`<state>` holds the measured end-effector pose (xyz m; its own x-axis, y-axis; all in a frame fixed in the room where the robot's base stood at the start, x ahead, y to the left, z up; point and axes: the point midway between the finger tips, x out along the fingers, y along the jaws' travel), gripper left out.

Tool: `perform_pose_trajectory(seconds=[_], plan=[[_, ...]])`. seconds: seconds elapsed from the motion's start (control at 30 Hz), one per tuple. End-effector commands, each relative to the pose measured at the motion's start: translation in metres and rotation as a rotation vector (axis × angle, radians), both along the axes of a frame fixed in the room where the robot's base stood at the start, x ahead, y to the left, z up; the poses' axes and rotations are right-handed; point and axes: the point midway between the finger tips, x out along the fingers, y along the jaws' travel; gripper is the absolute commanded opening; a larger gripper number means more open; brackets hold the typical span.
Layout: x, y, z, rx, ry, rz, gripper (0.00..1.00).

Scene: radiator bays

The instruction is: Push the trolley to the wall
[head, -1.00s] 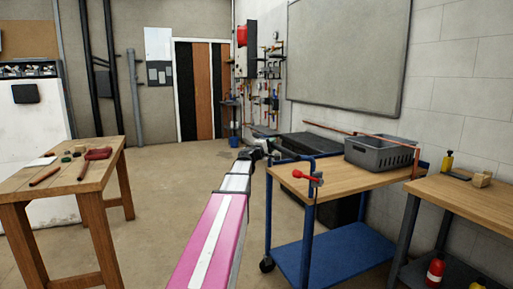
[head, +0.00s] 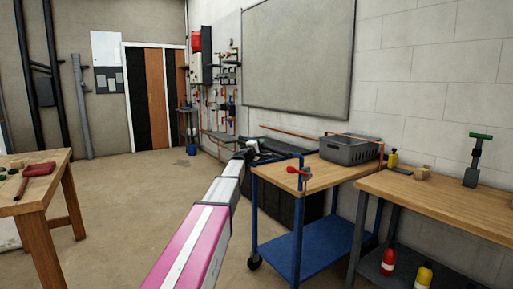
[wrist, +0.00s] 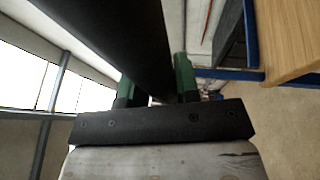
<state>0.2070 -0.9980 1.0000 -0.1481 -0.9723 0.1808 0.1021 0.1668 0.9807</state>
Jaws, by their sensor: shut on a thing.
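The trolley has a wooden top (head: 318,178), a blue frame and a blue lower shelf (head: 305,250). It stands right of centre in the head view, near the right wall (head: 425,60). A red lever (head: 297,171) sits at its near left corner. My gripper (head: 250,146) is at the trolley's far left side. In the wrist view, my gripper's green fingers (wrist: 157,80) are shut around a dark bar (wrist: 120,30), which looks like the trolley's handle. The trolley's wooden edge (wrist: 290,40) shows at the right there. The head view does not show the grip clearly.
A grey crate (head: 350,149) sits on the trolley. A workbench (head: 450,205) with bottles beneath stands close on the right. A dark cabinet (head: 285,205) is behind the trolley. A wooden table (head: 35,195) is at left. Floor between is clear.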

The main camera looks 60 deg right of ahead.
Motion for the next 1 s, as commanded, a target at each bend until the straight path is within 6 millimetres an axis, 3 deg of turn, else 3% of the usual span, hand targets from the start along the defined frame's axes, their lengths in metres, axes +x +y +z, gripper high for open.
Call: perform_pose_trajectory(seconds=[0.4,0.43,0.5,0.83,1.0], plan=[[-0.003,-0.006,0.0,0.0,0.0,-0.001,0.0],[-0.003,-0.007,0.0,0.0,0.0,-0.001,0.36],[-0.002,-0.006,0.0,0.0,0.0,-0.001,0.55],[-0.002,-0.002,0.0,0.0,0.0,0.0,0.55],[0.0,0.011,-0.002,0.0,0.0,0.0,0.55]])
